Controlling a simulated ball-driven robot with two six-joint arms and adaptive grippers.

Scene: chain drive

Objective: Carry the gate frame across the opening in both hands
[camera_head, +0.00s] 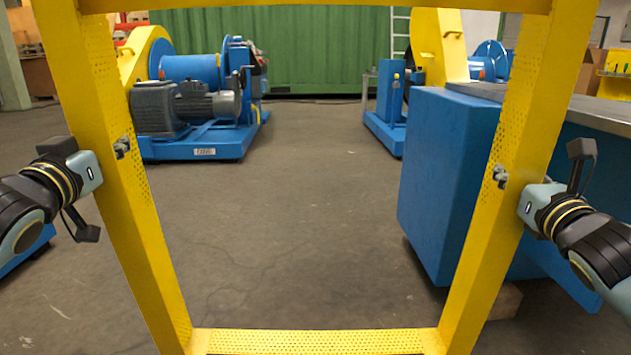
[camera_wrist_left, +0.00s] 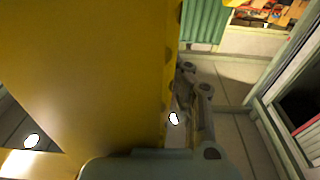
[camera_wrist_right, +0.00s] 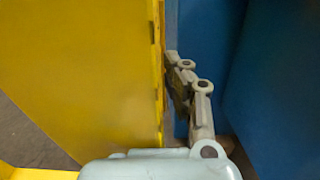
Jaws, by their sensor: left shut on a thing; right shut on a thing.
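The yellow gate frame (camera_head: 115,190) stands in front of me, filling most of the head view. It has two perforated posts, a top bar and a bottom bar. My left gripper (camera_head: 122,147) is shut on the left post, and my right gripper (camera_head: 501,176) is shut on the right post at a similar height. In the left wrist view the yellow post (camera_wrist_left: 90,70) fills the left half, with a grey finger along its edge. In the right wrist view the yellow post (camera_wrist_right: 80,80) lies against the grey finger links. The far finger of each gripper is hidden by the frame.
Through the frame I see open grey floor (camera_head: 290,200). A blue and yellow winch machine (camera_head: 195,105) stands at the back left. A large blue block (camera_head: 430,170) with a grey top stands close behind the right post. A green corrugated wall (camera_head: 310,50) closes the back.

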